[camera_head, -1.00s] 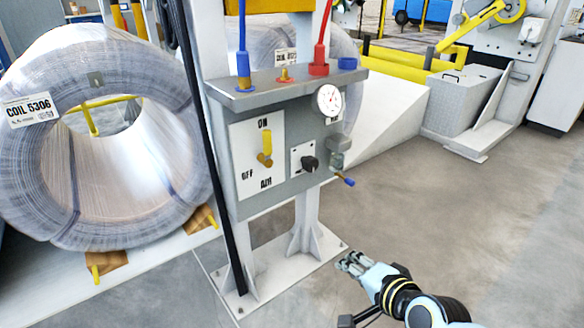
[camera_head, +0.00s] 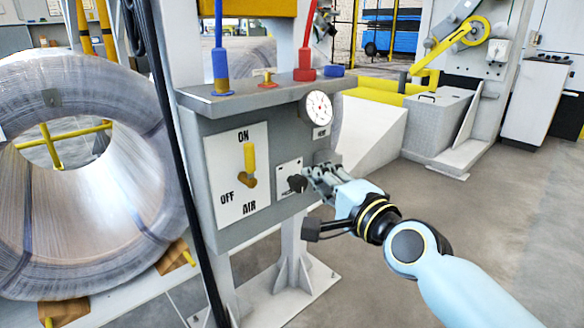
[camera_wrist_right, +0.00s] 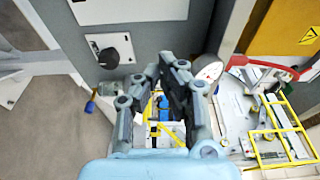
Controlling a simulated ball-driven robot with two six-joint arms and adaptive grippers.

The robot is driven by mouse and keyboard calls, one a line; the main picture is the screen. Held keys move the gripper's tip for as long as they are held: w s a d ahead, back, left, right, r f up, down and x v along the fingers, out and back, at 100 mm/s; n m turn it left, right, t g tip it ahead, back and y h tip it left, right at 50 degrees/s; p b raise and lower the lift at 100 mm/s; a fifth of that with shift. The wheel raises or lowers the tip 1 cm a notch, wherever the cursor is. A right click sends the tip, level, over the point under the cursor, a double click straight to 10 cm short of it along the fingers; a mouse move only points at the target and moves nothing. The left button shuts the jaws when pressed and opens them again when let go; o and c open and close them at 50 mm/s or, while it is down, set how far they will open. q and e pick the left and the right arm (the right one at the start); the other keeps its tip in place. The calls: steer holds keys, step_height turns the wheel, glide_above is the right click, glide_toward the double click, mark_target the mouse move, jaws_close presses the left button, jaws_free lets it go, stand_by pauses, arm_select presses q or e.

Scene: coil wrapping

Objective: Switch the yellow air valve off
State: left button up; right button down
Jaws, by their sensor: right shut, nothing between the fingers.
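The yellow air valve (camera_head: 249,160) is on a white plate (camera_head: 228,198) marked ON, OFF and AIR, on the front of a grey box. Its yellow handle points up toward ON. My right gripper (camera_head: 308,174) is right of the valve, in front of the box's right side beside a black knob (camera_head: 297,183). It is shut and empty, apart from the valve. In the right wrist view the fingers (camera_wrist_right: 173,62) show in the middle, with the plate's edge (camera_wrist_right: 130,10) at the top; the handle is not visible there. My left gripper is not in view.
A pressure gauge (camera_head: 319,108) sits above my right gripper. Blue (camera_head: 221,70) and red (camera_head: 305,65) hose fittings stand on the box's top ledge. A black cable (camera_head: 185,180) hangs left of the box, before a large wire coil (camera_head: 90,240). Open floor lies at right.

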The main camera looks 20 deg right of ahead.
mark_target(247, 164)
arm_select(q)
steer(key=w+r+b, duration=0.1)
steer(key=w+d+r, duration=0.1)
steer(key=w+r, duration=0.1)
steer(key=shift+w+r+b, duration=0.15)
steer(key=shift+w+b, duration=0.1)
steer(key=shift+b, duration=0.1)
arm_select(e)
steer(key=w+a, duration=0.5)
steer(key=w, duration=0.4)
steer(key=shift+w, duration=0.4)
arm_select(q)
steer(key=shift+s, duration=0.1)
arm_select(e)
steer(key=shift+a, duration=0.1)
